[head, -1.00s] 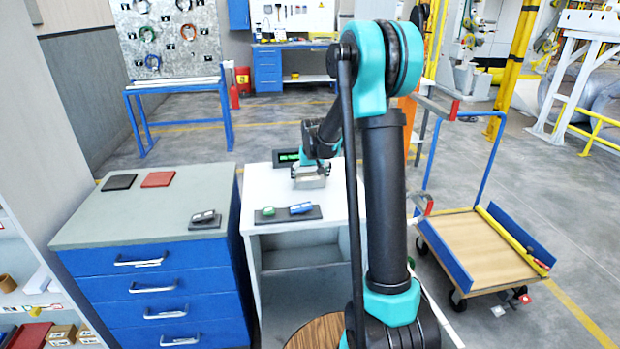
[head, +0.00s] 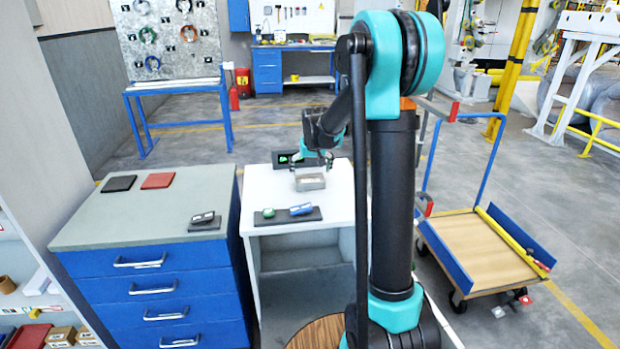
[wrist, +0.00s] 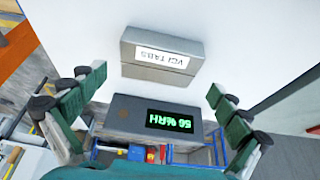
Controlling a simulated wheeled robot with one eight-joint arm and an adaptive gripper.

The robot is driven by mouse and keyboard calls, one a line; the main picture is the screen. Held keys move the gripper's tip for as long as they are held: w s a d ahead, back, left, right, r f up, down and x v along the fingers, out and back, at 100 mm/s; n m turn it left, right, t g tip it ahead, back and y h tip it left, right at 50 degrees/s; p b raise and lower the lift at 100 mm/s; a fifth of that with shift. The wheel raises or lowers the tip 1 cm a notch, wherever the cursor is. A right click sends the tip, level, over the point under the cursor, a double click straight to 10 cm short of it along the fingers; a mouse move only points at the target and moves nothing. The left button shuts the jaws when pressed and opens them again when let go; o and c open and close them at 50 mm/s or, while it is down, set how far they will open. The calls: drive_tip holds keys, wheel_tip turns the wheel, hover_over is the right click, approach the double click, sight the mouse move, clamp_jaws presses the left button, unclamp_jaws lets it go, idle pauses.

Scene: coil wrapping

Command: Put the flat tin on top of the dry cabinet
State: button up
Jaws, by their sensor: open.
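The flat tin (head: 310,182) is a small grey metal box. It rests on the white top of the dry cabinet (head: 286,198), near the back. In the wrist view the tin (wrist: 160,62) has a white label reading "VCI TABS", and bare white surface surrounds it. My gripper (head: 315,162) is just above the tin and toward its back edge, apart from it. In the wrist view the fingers of my gripper (wrist: 155,98) are spread wide with nothing between them held.
A dark humidity display (wrist: 155,122) with green digits stands at the back of the cabinet top. A small dark tray (head: 288,215) with a green and a blue item lies at the front. A blue drawer cabinet (head: 150,225) stands left, a trolley (head: 480,245) right.

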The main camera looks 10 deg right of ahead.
drive_tip(key=v, duration=0.7)
drive_tip(key=s+d+f, duration=0.1)
drive_tip(key=s+f, duration=0.3)
drive_tip(key=s, duration=0.7)
drive_tip(key=s+d+f, duration=0.1)
drive_tip(key=s+f, duration=0.4)
drive_tip(key=s, duration=0.6)
drive_tip(key=s+d+f, duration=0.1)
drive_tip(key=s+f, duration=0.4)
drive_tip(key=s, duration=0.7)
drive_tip(key=shift+d, duration=0.3)
drive_tip(key=shift+r, duration=0.1)
